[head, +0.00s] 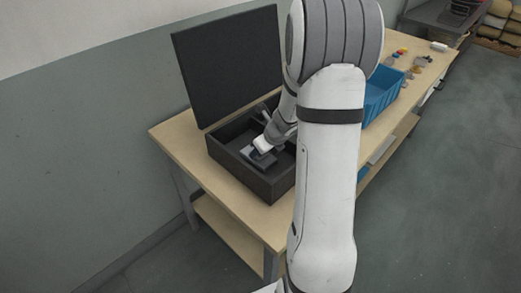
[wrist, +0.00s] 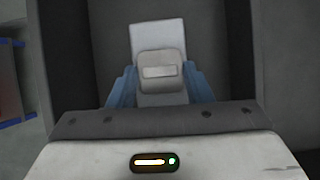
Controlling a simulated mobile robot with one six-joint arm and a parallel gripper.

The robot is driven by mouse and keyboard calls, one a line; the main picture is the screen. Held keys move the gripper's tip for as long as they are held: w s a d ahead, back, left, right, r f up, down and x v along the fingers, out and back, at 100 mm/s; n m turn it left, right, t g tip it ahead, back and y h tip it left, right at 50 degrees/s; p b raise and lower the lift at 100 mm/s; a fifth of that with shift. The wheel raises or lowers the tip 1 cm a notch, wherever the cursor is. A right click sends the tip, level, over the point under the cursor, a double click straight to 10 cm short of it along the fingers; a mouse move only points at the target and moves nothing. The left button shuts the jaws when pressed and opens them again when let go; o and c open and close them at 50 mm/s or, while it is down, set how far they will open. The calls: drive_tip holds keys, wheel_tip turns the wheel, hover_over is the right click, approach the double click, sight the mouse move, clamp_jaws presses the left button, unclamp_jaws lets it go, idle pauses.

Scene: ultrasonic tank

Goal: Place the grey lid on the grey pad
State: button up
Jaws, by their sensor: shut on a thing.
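My gripper (head: 262,155) reaches down inside an open black case on the workbench. In the wrist view its two blue fingers (wrist: 161,88) are closed on the sides of a small grey piece with a pale raised bar on top, which looks like the grey lid (wrist: 159,82). A flat pale grey rectangle (wrist: 157,36) lies just beyond it and partly under it; it may be the grey pad. A pale edge (head: 246,153) also shows beside my gripper in the head view. I cannot tell whether the lid touches the surface below.
The black case (head: 268,187) has tall walls around my gripper, and its hinged cover (head: 228,65) stands open at the back. A blue bin (head: 383,97) stands to the right on the wooden bench (head: 178,139). Several small coloured items lie farther along.

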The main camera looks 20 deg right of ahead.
drive_tip(key=o, duration=1)
drive_tip(key=shift+f, duration=0.1)
drive_tip(key=shift+r, duration=0.3)
drive_tip(key=p+v, duration=0.4)
drive_tip(key=v, duration=0.7)
drive_tip(key=s+a+r+n+g, duration=0.2)
drive_tip(key=s+a+r+n, duration=0.55)
drive_tip(key=a+n, duration=0.6)
drive_tip(key=s+r+n+h, duration=0.2)
drive_tip(key=s+n, duration=0.9)
drive_tip(key=n, duration=0.7)
drive_tip(key=shift+r+g, duration=0.25)
drive_tip(key=shift+g, duration=0.15)
